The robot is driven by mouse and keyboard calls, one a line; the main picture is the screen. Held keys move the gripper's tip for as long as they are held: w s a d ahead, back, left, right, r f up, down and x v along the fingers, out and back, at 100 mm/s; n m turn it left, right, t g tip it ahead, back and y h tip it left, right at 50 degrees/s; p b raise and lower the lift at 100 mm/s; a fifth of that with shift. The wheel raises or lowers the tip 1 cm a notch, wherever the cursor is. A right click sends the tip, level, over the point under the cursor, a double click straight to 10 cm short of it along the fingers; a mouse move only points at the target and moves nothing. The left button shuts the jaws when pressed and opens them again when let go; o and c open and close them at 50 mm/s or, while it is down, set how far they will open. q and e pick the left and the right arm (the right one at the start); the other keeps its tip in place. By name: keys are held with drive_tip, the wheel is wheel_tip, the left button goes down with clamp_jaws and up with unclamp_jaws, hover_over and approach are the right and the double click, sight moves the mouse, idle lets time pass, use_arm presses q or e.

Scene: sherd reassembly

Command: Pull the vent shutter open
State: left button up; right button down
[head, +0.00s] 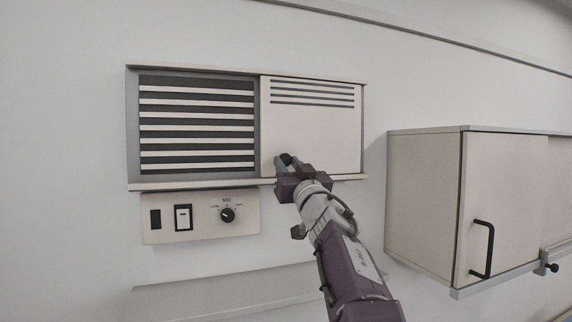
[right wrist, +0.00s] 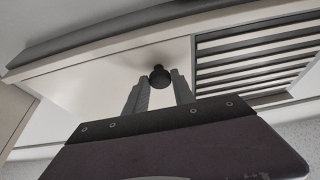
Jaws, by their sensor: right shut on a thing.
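The vent shutter (head: 325,130) is a cream panel with several dark slots near its top. It covers the right half of the wall vent, and dark and light slats (head: 197,125) show in the left half. A dark round knob (head: 286,158) sits at the shutter's lower left. My right gripper (head: 290,164) is at this knob. In the right wrist view the knob (right wrist: 160,76) is between the two grey fingers, which are shut on it. My left gripper is not in view.
Below the vent is a control panel (head: 180,225) with a switch and a dial. A pale shelf (head: 220,291) is under it. A wall cabinet (head: 425,200) with a black handle stands to the right of my right arm.

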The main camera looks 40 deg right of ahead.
drive_tip(key=shift+a+r, duration=0.25)
drive_tip(key=shift+a, duration=0.05)
drive_tip(key=c, duration=1.1)
unclamp_jaws()
drive_tip(key=shift+o, duration=0.2)
drive_tip(key=shift+f, duration=0.1)
drive_tip(key=b+v, duration=0.3)
drive_tip(key=v, duration=0.5)
drive_tip(key=shift+s+f, duration=0.3)
drive_tip(key=shift+s+a, duration=0.1)
drive_tip(key=shift+a, duration=0.05)
